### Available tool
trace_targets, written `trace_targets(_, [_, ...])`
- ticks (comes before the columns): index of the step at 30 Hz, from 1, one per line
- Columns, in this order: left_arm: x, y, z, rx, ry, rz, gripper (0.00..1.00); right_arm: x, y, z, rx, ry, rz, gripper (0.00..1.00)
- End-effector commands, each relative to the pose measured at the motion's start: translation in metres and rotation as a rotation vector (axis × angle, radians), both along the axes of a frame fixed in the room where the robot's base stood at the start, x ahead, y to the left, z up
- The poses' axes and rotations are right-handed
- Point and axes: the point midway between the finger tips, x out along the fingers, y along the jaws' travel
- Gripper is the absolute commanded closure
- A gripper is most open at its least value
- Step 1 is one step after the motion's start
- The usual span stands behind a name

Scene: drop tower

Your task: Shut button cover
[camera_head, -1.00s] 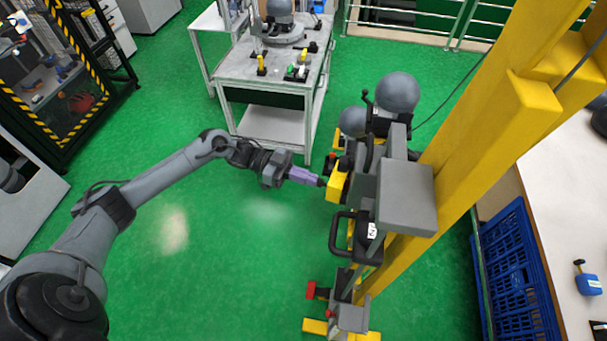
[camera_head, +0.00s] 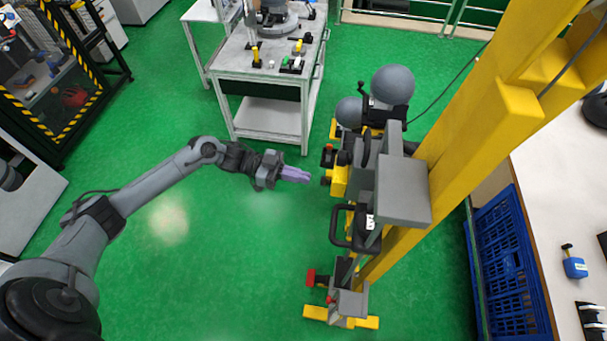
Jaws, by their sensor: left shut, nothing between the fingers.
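A yellow button box (camera_head: 338,181) with dark and red parts on its left side is mounted on the yellow drop tower (camera_head: 455,170). A separate button cover is too small to make out, and I cannot tell whether it is open or shut. My left gripper (camera_head: 308,178) has purple fingers, shut and empty. It points right at the box, with a small gap between its tips and the box's dark left end. My right gripper is not in view.
Grey spheres (camera_head: 392,84) and a black handle (camera_head: 342,228) stick out from the tower above and below the box. A grey work table (camera_head: 268,75) stands behind. A blue crate (camera_head: 508,265) is at right. The green floor left of the tower is clear.

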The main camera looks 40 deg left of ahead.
Motion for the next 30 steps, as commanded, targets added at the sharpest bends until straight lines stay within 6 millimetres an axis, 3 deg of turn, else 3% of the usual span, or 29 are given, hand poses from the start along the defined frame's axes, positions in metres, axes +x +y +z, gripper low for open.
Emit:
trace_targets(12, [-0.034, 0.067, 0.003, 0.003, 0.003, -0.003, 1.00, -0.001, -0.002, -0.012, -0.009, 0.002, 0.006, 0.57])
trace_targets(18, [-0.044, 0.087, 0.005, 0.002, 0.002, -0.004, 1.00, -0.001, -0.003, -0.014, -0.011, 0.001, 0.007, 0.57])
trace_targets(25, [-0.054, 0.093, -0.002, -0.004, 0.021, -0.004, 1.00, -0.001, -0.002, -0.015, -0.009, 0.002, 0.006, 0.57])
trace_targets(30, [-0.080, 0.065, -0.042, -0.092, 0.094, -0.006, 1.00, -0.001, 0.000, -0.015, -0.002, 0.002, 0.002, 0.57])
